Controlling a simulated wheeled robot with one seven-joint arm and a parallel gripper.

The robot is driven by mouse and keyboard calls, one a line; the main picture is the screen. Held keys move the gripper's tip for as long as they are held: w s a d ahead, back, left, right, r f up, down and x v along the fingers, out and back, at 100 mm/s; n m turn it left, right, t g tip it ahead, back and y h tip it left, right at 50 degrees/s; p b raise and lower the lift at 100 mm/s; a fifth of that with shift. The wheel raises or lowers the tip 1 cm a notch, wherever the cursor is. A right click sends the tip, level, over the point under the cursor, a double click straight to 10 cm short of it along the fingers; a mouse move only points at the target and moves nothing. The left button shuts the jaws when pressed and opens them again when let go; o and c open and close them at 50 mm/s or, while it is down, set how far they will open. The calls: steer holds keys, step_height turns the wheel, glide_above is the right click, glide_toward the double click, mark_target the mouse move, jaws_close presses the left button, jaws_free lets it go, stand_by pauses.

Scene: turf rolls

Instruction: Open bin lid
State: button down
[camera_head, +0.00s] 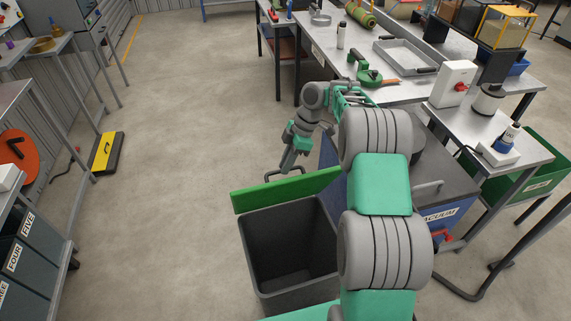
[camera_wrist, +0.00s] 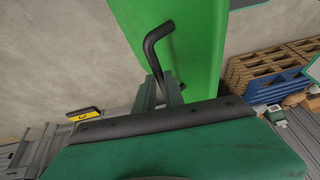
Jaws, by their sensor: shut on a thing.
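The grey bin (camera_head: 287,255) stands on the floor at the lower middle of the head view, its mouth uncovered and its dark inside showing. Its green lid (camera_head: 287,190) is swung up at the bin's far edge, nearly upright. The lid also fills the top middle of the wrist view (camera_wrist: 195,45). A dark bar handle (camera_wrist: 152,45) stands out from the lid. My gripper (camera_wrist: 160,84) is shut on this handle, on the lid's far side from the bin's mouth. It also shows in the head view (camera_head: 290,163). The exact finger contact is partly hidden.
A blue cabinet marked VACUUM (camera_head: 440,215) stands right of the bin, partly behind my arm. A workbench (camera_head: 400,60) with tools and a tray runs behind it. A yellow and black floor piece (camera_head: 107,153) lies at left. Floor left of the bin is clear.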

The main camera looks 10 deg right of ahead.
steer(key=shift+s+a+f, duration=0.1)
steer(key=shift+s+f, duration=0.1)
steer(key=shift+f, duration=0.15)
stand_by(0.5)
steer(key=c, duration=1.8)
jaws_free()
steer(key=o, duration=0.3)
steer(key=shift+w+r, duration=0.1)
steer(key=shift+w, duration=0.05)
steer(key=shift+o, duration=0.2)
steer(key=p+v, duration=0.3)
steer(key=v, duration=0.5)
steer(key=shift+c, duration=0.3)
